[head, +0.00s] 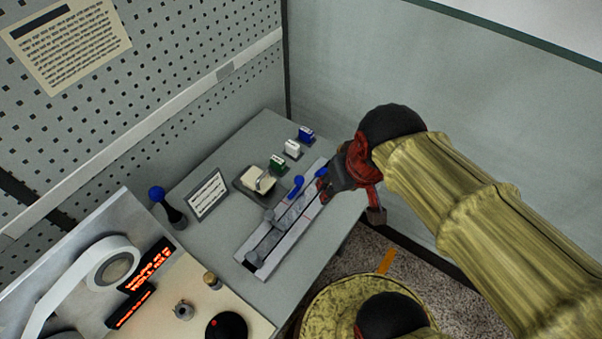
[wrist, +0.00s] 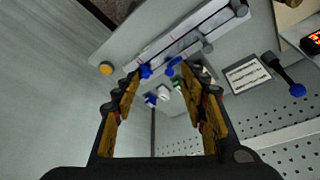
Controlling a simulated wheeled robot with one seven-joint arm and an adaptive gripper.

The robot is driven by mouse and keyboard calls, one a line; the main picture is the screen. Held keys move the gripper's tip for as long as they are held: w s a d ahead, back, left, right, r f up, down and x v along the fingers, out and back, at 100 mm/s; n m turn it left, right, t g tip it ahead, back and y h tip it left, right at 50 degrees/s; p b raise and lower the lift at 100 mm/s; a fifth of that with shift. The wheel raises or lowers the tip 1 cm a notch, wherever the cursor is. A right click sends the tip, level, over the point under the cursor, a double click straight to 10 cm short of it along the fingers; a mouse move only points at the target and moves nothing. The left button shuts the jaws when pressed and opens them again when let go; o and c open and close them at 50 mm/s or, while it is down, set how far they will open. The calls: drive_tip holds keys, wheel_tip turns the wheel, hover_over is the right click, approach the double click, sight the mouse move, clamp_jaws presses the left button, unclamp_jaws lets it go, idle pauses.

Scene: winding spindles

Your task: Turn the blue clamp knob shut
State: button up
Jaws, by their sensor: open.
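A long grey rail fixture (head: 262,247) with a shaft along it lies on the grey table. The blue clamp knob (head: 321,173) appears to be the one at its far end, beside my gripper (head: 333,183). A blue-handled lever (head: 297,186) stands further left along the rail. In the wrist view my gripper (wrist: 161,76) is open and empty. The blue knob (wrist: 145,71) shows near the left fingertip and the lever (wrist: 173,66) near the right one. I cannot tell whether a finger touches the knob. My fingers partly cover the rail's far end in the head view.
Blue, white and green labelled blocks (head: 292,148) stand behind the rail, with a cream part on a dark tray (head: 247,190). A blue-topped stick (head: 157,194) and a label plate (head: 208,194) stand left. A console (head: 190,295) fills the lower left. A wall borders the right side.

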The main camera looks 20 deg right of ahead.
drive_tip(key=w+d+f+m+g+y+p, duration=0.2)
drive_tip(key=w+f+m+g+p, duration=0.25)
drive_tip(key=w+f, duration=0.25)
drive_tip(key=m+t+y+p, duration=0.1)
drive_tip(key=m+y+p, duration=0.2)
drive_tip(key=m, duration=1.2)
approach(300, 179)
drive_tip(key=shift+b+x, duration=0.55)
drive_tip(key=shift+x, duration=3.75)
drive_tip(key=shift+a, duration=0.1)
drive_tip(key=c, duration=0.3)
drive_tip(key=c, duration=0.7)
clamp_jaws()
